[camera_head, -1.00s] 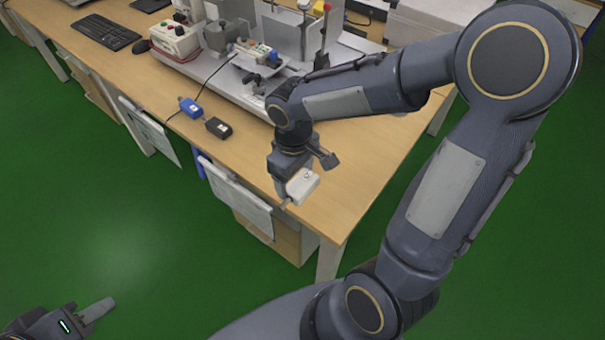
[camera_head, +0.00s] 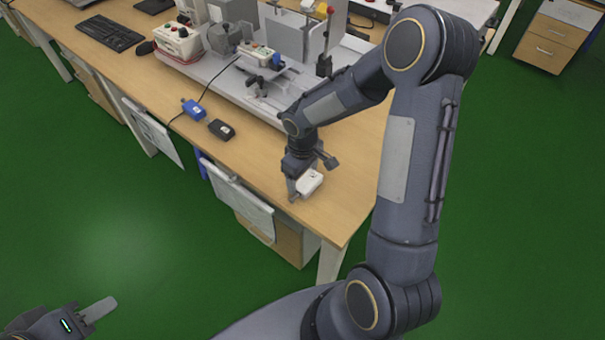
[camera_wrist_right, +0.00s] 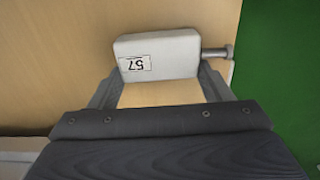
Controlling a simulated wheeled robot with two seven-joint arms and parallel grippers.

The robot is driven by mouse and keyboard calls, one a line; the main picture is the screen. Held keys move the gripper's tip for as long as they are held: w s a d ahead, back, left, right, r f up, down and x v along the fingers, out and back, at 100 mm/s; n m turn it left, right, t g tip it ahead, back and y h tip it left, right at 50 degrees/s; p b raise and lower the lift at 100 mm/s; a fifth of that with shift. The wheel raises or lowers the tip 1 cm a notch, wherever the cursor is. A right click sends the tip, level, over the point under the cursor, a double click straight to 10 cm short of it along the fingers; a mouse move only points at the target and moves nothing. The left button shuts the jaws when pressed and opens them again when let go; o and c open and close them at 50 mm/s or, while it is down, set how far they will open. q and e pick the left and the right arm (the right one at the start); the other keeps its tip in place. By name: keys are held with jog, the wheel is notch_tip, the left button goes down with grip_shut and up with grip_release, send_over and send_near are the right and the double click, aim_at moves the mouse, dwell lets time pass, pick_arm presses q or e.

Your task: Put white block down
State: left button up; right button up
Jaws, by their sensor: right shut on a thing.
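The white block (camera_head: 309,182) is held by my right gripper (camera_head: 303,186) near the front right corner of the wooden table (camera_head: 335,215). In the right wrist view the white block (camera_wrist_right: 157,55) carries a label reading 57, and the fingers of my right gripper (camera_wrist_right: 158,80) close on its two sides. Tabletop shows behind it. I cannot tell whether the block touches the table. My left gripper (camera_head: 98,309) is at the bottom left of the head view, over the green floor and away from the table; only part of it shows.
A test fixture on a grey base (camera_head: 235,85) stands behind. A keyboard (camera_head: 109,33) is at the back left. The front right tabletop is otherwise clear.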

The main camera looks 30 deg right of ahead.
jog(key=o, duration=0.5)
jog(key=shift+f, duration=0.15)
jog(key=o, duration=0.5)
